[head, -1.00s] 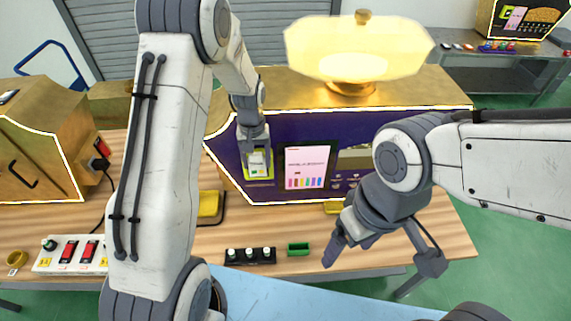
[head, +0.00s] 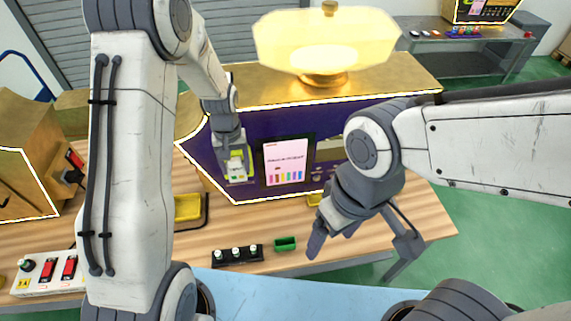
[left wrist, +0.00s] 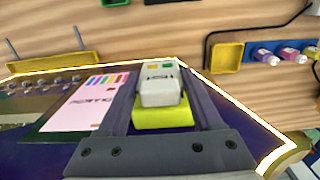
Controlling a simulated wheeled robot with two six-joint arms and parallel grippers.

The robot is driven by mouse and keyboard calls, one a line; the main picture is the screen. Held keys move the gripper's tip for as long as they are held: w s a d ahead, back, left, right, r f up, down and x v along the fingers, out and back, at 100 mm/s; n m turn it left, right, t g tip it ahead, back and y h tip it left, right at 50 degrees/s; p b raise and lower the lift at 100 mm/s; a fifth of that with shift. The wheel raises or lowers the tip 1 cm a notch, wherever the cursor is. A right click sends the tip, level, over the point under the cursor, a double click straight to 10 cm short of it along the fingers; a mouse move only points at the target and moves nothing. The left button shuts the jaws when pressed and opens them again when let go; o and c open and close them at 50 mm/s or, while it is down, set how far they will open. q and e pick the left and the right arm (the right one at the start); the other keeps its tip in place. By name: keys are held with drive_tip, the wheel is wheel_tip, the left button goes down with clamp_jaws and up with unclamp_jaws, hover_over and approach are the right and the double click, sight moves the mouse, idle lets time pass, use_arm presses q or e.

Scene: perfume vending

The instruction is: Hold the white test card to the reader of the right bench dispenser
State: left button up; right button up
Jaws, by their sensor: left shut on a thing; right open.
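The right bench dispenser (head: 263,140) has a dark purple front, a gold top and a lit price screen (head: 286,161). Its lime-yellow reader (head: 238,179) is left of the screen, partly hidden by my left gripper. My left gripper (head: 233,160) is shut on a small white item (left wrist: 160,85), apparently the test card, right in front of the reader. In the left wrist view the lime-yellow reader (left wrist: 162,113) shows beside the item between the fingers; I cannot tell whether they touch. My right gripper (head: 318,243) is open and empty over the bench's front edge.
A yellow tray (head: 188,207) is left of the reader. A gold cabinet (head: 25,170) and a switch box (head: 48,272) are at left.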

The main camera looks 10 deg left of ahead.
use_arm(q)
drive_tip(key=s+d, duration=0.2)
drive_tip(key=s, duration=0.5)
drive_tip(key=shift+s, duration=0.1)
idle(0.5)
